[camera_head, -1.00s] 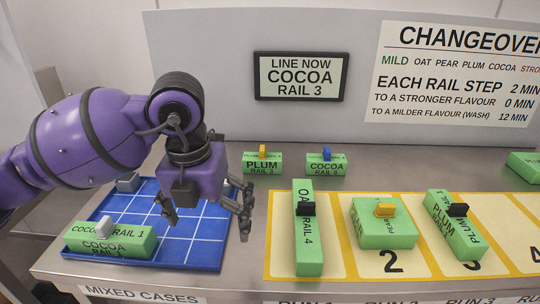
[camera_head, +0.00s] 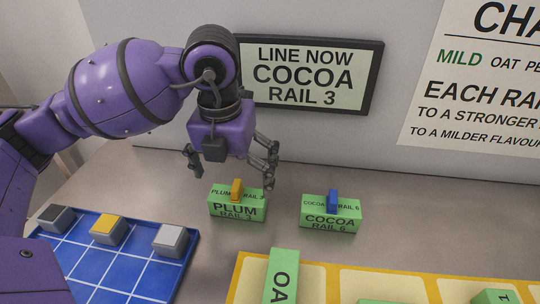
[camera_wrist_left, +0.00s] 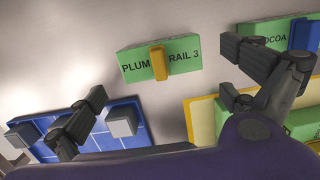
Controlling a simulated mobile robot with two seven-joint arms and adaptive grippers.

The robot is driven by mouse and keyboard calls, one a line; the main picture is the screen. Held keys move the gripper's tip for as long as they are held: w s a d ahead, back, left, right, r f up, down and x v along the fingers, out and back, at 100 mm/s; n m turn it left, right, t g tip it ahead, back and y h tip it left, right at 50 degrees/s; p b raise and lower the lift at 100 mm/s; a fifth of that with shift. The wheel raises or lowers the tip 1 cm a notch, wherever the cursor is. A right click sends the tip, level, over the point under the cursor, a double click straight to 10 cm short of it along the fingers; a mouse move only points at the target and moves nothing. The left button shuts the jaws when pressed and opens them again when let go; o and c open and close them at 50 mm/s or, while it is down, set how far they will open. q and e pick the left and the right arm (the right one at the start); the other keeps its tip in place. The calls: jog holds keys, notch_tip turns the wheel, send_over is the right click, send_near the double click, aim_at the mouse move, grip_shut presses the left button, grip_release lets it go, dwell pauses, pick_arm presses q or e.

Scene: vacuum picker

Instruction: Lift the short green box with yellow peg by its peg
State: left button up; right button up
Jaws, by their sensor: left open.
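A short green box (camera_head: 237,204) marked PLUM RAIL 3, with a yellow peg (camera_head: 237,189) upright on top, stands on the grey worktop near the back wall. It also shows in the left wrist view (camera_wrist_left: 183,62), with its yellow peg (camera_wrist_left: 159,63) between the directions of the two fingers. My left gripper (camera_head: 232,174) is open and empty, above the box in the head view, its fingers spread and apart from the peg. My right gripper is not in view.
A green COCOA RAIL 6 box (camera_head: 331,214) with a blue peg stands close to the right. A blue tray (camera_head: 118,268) with several small blocks lies at front left. A yellow-bordered mat (camera_head: 243,272) with green boxes lies in front. A sign (camera_head: 308,75) hangs behind.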

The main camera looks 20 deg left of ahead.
aim_at(236, 186)
pick_arm(q)
jog(key=shift+s+f, duration=0.25)
jog(key=shift+f, duration=0.8)
jog(key=f, duration=0.1)
jog(key=w+f, duration=0.1)
jog(key=f, duration=0.1)
jog(key=shift+a+f, duration=0.15)
jog(key=shift+f, duration=0.15)
jog(key=shift+w+f, duration=0.15)
jog(key=shift+f, duration=0.3)
jog(key=shift+c, duration=1.2)
jog(key=c, duration=0.6)
jog(key=shift+c, duration=0.2)
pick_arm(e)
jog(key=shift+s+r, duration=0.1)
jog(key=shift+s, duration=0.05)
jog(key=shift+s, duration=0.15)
